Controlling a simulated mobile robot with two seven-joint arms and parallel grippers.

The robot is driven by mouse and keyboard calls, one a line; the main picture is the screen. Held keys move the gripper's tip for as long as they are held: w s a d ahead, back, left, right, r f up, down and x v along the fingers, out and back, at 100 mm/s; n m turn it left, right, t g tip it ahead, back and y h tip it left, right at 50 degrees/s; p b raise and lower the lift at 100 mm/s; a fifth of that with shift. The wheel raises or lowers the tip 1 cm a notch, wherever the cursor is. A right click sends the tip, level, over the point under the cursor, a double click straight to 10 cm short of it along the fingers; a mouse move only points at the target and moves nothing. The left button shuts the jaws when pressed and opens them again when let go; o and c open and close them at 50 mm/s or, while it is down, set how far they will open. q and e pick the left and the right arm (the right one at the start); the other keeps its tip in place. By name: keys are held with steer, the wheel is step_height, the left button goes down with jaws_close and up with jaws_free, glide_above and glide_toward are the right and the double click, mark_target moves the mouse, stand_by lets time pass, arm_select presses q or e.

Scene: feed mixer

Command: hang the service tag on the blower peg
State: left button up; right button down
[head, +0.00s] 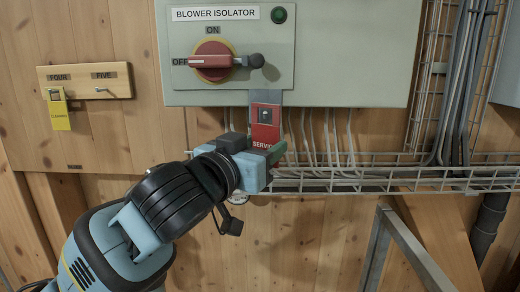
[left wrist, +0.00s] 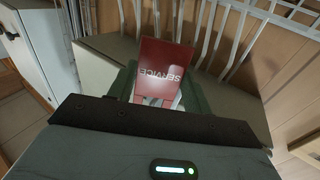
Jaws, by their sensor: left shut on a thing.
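The red service tag (head: 265,139) is upright in front of a grey tab (head: 267,97) below the isolator box. Its upper part has an opening with a grey and dark detail in it; I cannot tell whether a peg passes through it. My left gripper (head: 274,157) is shut on the tag's lower end. In the left wrist view the tag (left wrist: 163,65) stands between the fingers (left wrist: 160,97), its lettering upside down. No peg labelled blower can be made out. My right gripper is not in view.
The blower isolator box (head: 350,60) has a red rotary handle (head: 211,61) and a dark knob (head: 256,60). A wire cable tray (head: 400,180) runs right of the gripper. A wooden peg board (head: 85,79) at the left holds a yellow tag (head: 59,115); its peg five is bare.

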arm_select(q)
steer(key=shift+w+f, duration=0.45)
steer(key=shift+w, duration=0.2)
stand_by(0.3)
steer(key=o, duration=1.1)
steer(key=shift+s, duration=0.1)
steer(key=shift+v, duration=3.85)
